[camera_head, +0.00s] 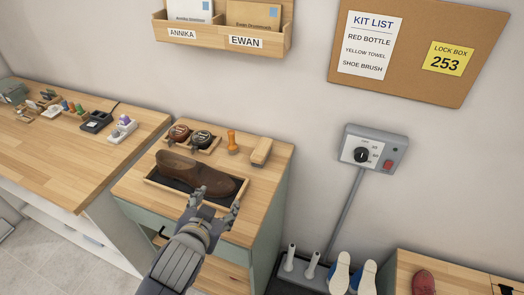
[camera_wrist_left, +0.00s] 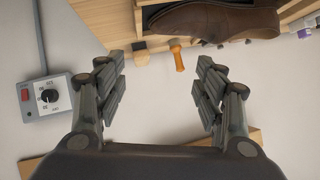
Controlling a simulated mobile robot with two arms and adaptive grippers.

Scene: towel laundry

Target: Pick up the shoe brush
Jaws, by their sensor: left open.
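A light wooden block-shaped brush (camera_head: 262,150), which looks like the shoe brush, lies at the back right of the small wood-topped cabinet (camera_head: 222,234). An orange knobbed tool (camera_head: 232,142) stands just left of it and also shows in the left wrist view (camera_wrist_left: 178,56). A brown shoe (camera_head: 190,172) lies in a wooden tray in front of them. My left gripper (camera_head: 217,196) is open and empty at the shoe's front right, apart from the brush. In the left wrist view its spread fingers (camera_wrist_left: 160,85) hold nothing. My right gripper is not in view.
Two round polish tins (camera_head: 190,136) sit in a small holder left of the orange tool. A grey switch box (camera_head: 373,150) is on the wall to the right. Blue-and-white shoes (camera_head: 352,272) stand below it. A long workbench (camera_head: 75,150) is at left.

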